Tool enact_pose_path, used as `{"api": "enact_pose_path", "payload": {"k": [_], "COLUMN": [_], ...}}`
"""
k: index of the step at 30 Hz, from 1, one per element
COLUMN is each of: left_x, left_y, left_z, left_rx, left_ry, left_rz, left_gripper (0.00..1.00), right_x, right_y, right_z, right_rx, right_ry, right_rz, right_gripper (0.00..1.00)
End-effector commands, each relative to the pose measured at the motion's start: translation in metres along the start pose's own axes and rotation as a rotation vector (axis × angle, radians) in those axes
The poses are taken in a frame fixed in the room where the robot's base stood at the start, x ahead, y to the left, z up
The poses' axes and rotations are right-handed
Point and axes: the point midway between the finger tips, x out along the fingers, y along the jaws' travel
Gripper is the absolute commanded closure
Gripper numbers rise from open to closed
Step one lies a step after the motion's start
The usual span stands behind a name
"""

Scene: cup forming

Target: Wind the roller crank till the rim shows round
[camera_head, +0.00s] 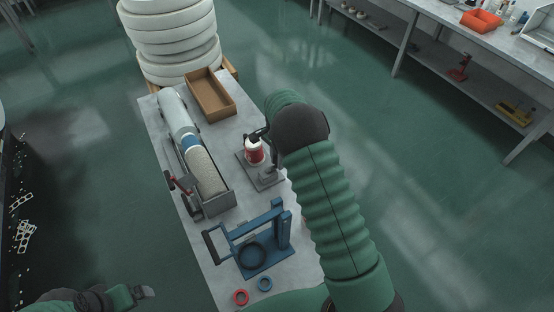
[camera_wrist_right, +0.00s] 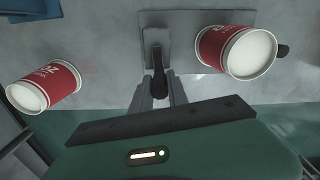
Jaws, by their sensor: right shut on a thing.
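The cup roller (camera_head: 262,177) is a grey plate with a post, near the table's right edge. A red and white paper cup (camera_head: 254,153) sits on it; the wrist view shows this cup (camera_wrist_right: 236,50) with its pale round end facing the camera. The crank handle (camera_wrist_right: 158,62) is black, beside the cup. My right gripper (camera_wrist_right: 160,92) is shut on this handle; in the head view my arm hides most of the grip. A second red and white cup (camera_wrist_right: 44,88) stands apart at the left of the wrist view. My left gripper (camera_head: 140,292) is at the lower left, off the table.
A long roll (camera_head: 205,170) lies in a grey holder at left. A brown tray (camera_head: 210,95) is at the back.

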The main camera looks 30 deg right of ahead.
Motion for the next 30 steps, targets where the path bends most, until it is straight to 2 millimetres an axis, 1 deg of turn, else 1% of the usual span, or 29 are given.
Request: {"api": "enact_pose_path", "payload": {"k": [8, 9, 13, 23, 26, 29, 30], "left_x": [0.0, 0.0, 0.0, 0.001, 0.005, 0.011, 0.014], "left_y": [0.0, 0.0, 0.0, 0.0, 0.0, 0.0, 0.0], "left_z": [0.0, 0.0, 0.0, 0.0, 0.001, 0.003, 0.003], "left_rx": [0.0, 0.0, 0.0, 0.0, 0.0, 0.0, 0.0], "left_ry": [0.0, 0.0, 0.0, 0.0, 0.0, 0.0, 0.0], "left_rz": [0.0, 0.0, 0.0, 0.0, 0.0, 0.0, 0.0], "left_gripper": [0.0, 0.0, 0.0, 0.0, 0.0, 0.0, 0.0], "right_x": [0.001, 0.002, 0.001, -0.001, -0.012, -0.035, -0.046], "right_y": [0.002, 0.002, 0.002, 0.0, -0.001, -0.001, -0.001], "right_z": [0.0, 0.0, 0.0, 0.0, 0.0, 0.0, 0.0], "right_rx": [0.0, 0.0, -0.001, -0.001, -0.002, -0.001, -0.001], "right_ry": [-0.002, -0.002, -0.002, -0.002, 0.0, -0.001, 0.0], "right_rz": [0.006, 0.006, 0.005, 0.003, -0.001, -0.003, -0.003], "right_gripper": [1.0, 0.75, 0.59, 0.59, 0.59, 0.59, 0.59]}}
